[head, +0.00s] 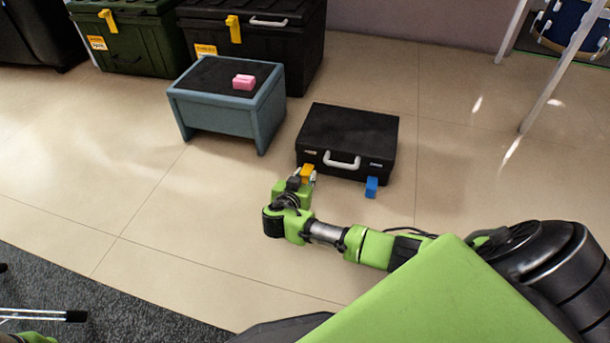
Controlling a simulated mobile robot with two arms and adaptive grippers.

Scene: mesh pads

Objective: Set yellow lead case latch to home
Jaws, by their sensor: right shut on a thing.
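A black case (348,130) with a white handle lies on the tiled floor, right of centre in the head view. A yellow-orange latch (307,173) is at the left of its front side. A blue latch (371,187) is at the right of that side. My right gripper (301,179) is at the case's front left, shut on the yellow latch. Its fingers partly cover the latch, so I cannot tell the latch's exact setting. My left gripper is not in view; only a bit of green shows at the lower left corner.
A blue-grey stool (217,120) with a dark top stands left of the case, with a pink block (244,81) on it. A green trunk (128,38) and a black trunk (290,50) stand behind. The floor left of my right arm is clear.

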